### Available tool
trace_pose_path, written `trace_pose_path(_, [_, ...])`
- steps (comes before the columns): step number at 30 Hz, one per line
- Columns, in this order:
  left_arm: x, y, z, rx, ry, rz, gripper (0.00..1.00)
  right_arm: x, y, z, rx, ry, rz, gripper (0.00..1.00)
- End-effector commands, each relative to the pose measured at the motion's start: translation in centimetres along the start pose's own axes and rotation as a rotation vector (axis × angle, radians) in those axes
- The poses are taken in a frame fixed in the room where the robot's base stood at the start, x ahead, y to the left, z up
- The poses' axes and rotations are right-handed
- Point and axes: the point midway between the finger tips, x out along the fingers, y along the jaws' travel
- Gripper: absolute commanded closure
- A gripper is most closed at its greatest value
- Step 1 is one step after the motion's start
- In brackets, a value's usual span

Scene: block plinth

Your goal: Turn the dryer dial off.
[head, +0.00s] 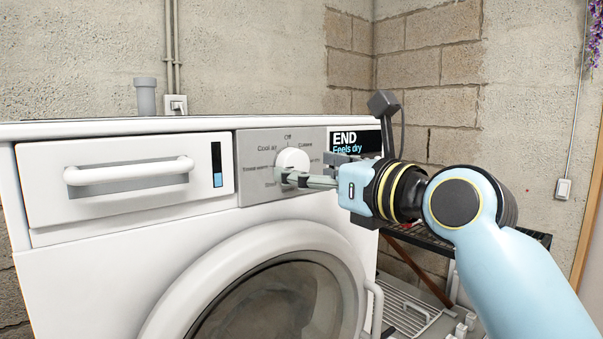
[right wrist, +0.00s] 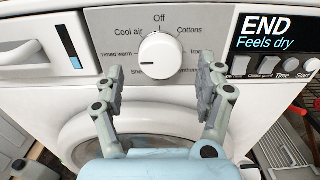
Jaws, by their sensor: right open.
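The dryer dial (head: 293,160) is a round white knob on the grey control panel of the white dryer (head: 90,250). In the right wrist view the dial (right wrist: 162,55) sits below the word Off, with Cool air and Timed warm to its left and Cottons to its right. My right gripper (head: 306,172) is open in front of the panel. In the right wrist view its fingers (right wrist: 160,80) stand on either side of the dial, apart from it, tips slightly low. My left gripper is out of view.
A display (head: 355,141) reading END, Feels dry is right of the dial, with several buttons (right wrist: 273,66) below it. A drawer with a handle (head: 128,171) is on the left. The round door (head: 265,240) bulges below. A dark rack (head: 425,238) stands right of the dryer.

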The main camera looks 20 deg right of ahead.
Motion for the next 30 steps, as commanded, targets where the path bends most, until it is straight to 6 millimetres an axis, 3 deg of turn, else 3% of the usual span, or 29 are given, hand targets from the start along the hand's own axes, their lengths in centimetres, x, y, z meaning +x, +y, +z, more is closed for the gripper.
trace_pose_path(6, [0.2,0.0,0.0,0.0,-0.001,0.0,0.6,2.3,0.0,0.0,0.001,0.0,-0.001,0.28])
trace_pose_path(15, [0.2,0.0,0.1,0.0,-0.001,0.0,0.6,2.6,0.0,0.0,0.0,0.001,-0.001,0.28])
trace_pose_path(28, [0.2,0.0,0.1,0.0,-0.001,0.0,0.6,2.6,0.0,-0.1,-0.001,0.001,-0.001,0.82])
trace_pose_path(30, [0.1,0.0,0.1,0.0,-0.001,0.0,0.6,2.6,-0.1,-0.1,-0.001,0.001,-0.001,0.83])
